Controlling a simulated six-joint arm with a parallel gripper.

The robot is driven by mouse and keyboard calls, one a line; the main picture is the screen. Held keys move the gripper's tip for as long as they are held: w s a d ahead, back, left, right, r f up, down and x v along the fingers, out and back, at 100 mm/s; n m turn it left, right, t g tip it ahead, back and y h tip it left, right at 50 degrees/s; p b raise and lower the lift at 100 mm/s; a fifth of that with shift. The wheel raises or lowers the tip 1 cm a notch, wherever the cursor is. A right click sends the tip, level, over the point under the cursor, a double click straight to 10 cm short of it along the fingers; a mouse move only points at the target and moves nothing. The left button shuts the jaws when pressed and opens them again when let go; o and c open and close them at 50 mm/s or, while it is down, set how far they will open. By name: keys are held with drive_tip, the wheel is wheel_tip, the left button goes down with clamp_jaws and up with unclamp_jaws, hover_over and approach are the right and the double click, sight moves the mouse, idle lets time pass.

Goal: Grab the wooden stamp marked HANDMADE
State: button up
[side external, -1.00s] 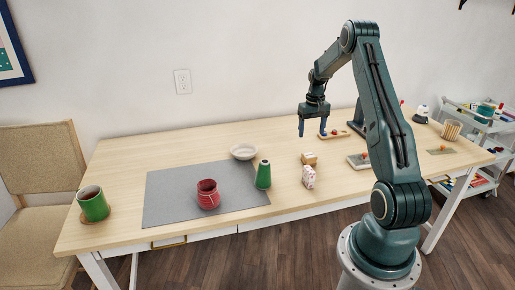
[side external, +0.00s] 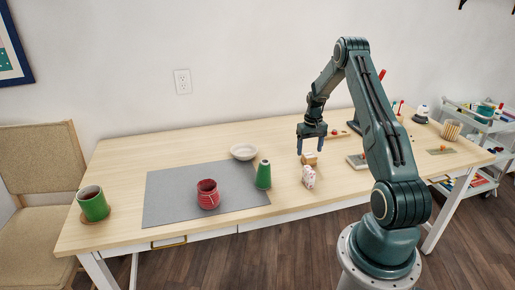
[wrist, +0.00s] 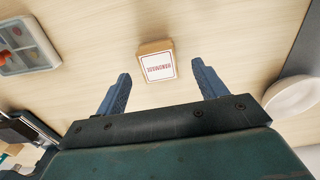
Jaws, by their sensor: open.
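My gripper (side external: 312,152) is open and empty, pointing down close above the stamp. In the wrist view the fingers of my gripper (wrist: 160,80) stand wide apart, and neither appears to touch the stamp.
A green thread cone (side external: 263,175), a white bowl (side external: 243,152) and a red cup (side external: 207,194) on a grey mat (side external: 165,190) are to the left. A small tray (side external: 357,161) is to the right.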

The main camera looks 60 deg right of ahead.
sight(309, 155)
drive_tip(key=shift+f, duration=2.15)
drive_tip(key=c, duration=1.1)
drive_tip(key=shift+r, duration=0.15)
wheel_tip(309, 155, up, 20)
drive_tip(key=shift+f, duration=0.1)
